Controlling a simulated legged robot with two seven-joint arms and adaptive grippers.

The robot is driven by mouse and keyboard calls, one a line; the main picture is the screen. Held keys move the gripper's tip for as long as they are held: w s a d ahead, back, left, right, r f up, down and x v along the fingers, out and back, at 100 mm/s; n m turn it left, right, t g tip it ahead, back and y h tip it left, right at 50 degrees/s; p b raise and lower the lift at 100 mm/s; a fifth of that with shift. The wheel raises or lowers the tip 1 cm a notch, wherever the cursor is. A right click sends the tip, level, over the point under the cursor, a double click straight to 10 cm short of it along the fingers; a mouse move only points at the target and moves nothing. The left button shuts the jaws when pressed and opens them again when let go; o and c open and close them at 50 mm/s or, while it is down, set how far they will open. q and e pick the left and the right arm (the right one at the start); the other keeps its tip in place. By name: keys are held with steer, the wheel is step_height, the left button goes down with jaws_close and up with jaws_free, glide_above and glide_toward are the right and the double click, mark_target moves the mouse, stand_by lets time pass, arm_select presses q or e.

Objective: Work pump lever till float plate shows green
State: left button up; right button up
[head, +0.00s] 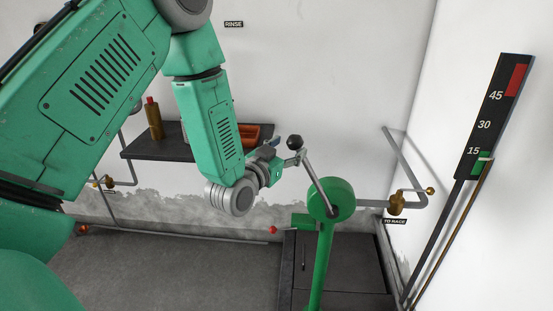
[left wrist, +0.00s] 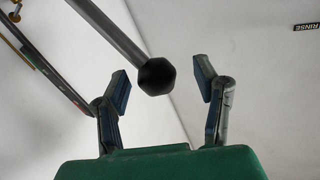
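The pump lever is a grey rod (head: 316,183) with a black knob (head: 294,142), rising up and left from a green round hub (head: 336,198) on a green post. My left gripper (head: 291,157) is at the knob end. In the left wrist view, the gripper (left wrist: 161,72) is open, with the knob (left wrist: 156,76) between its fingertips and gaps on both sides. The dark float plate (head: 487,118) on the right wall reads 15, 30 and 45. My right gripper is out of view.
A dark shelf (head: 150,148) behind my left arm holds a brown bottle (head: 153,120) and an orange tray (head: 249,133). A pipe with a brass valve (head: 396,204) runs right of the hub. A dark box-like base (head: 345,265) stands around the post. The floor (head: 170,268) at left is clear.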

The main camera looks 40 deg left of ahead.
arm_select(q)
steer(key=s, duration=0.3)
steer(key=s+d, duration=0.1)
steer(key=s, duration=0.1)
steer(key=shift+r+b, duration=0.3)
steer(key=shift+s+a+f, duration=0.1)
steer(key=shift+s+a, duration=0.05)
steer(key=shift+s, duration=0.4)
steer(key=shift+s+a, duration=0.15)
steer(key=shift+s, duration=0.35)
steer(key=shift+d, duration=0.1)
steer(key=c, duration=0.8)
steer(key=shift+f+n, duration=0.1)
steer(key=shift+n, duration=0.4)
jaws_close()
steer(key=s+a+f+n+t+y+b, duration=0.1)
steer(key=s+a+f+n, duration=0.15)
steer(key=n, duration=0.85)
steer(key=s+a+f+n, duration=0.1)
steer(key=a+n, duration=0.2)
steer(key=n, duration=0.8)
steer(key=w+d+r+p, duration=0.2)
steer(key=w+r, duration=0.1)
steer(key=w, duration=0.7)
steer(key=shift+w+d, duration=0.25)
steer(key=shift+w, duration=0.1)
